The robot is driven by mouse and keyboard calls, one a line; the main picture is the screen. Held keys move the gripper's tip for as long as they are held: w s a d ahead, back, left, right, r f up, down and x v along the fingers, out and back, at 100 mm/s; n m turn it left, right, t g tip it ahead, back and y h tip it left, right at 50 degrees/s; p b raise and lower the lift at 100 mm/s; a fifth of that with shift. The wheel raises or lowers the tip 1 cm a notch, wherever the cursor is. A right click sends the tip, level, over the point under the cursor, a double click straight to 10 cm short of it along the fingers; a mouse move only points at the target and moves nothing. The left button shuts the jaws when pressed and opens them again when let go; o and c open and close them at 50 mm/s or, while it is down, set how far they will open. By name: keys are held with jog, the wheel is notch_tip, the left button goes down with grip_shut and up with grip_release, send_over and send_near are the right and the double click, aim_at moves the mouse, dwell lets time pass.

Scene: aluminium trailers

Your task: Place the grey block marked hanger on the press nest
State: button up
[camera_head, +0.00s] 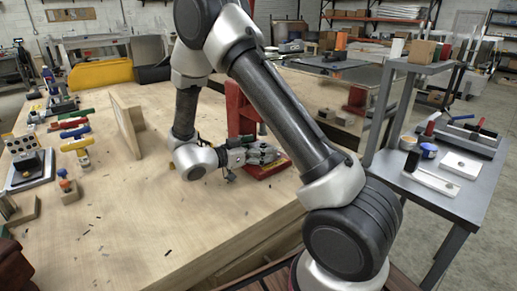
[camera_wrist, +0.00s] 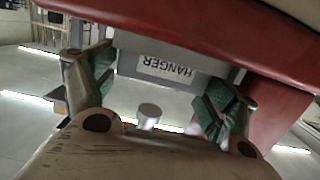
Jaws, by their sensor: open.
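The grey block marked HANGER (camera_wrist: 150,50) shows in the wrist view, its white label upside down, in front of the red press. My gripper (camera_wrist: 158,95) is open, with one green-padded finger on each side of the block's lower part. I cannot tell whether the pads touch it. In the head view my gripper (camera_head: 262,154) is low at the red press (camera_head: 240,112), over the press's red base (camera_head: 270,168). The block cannot be made out clearly there, and the nest surface under it is hidden.
An upright wooden board (camera_head: 126,125) stands on the wooden bench (camera_head: 150,215) left of my arm. Several tools and fixtures line the bench's left side, with small dark scraps in front. A grey side table (camera_head: 440,203) with parts stands at the right.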

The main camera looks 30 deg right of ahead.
jog(key=shift+a+f, duration=0.1)
jog(key=shift+a+r, duration=0.2)
jog(key=v, duration=1.1)
jog(key=shift+a+r, duration=0.15)
jog(key=shift+a, duration=0.15)
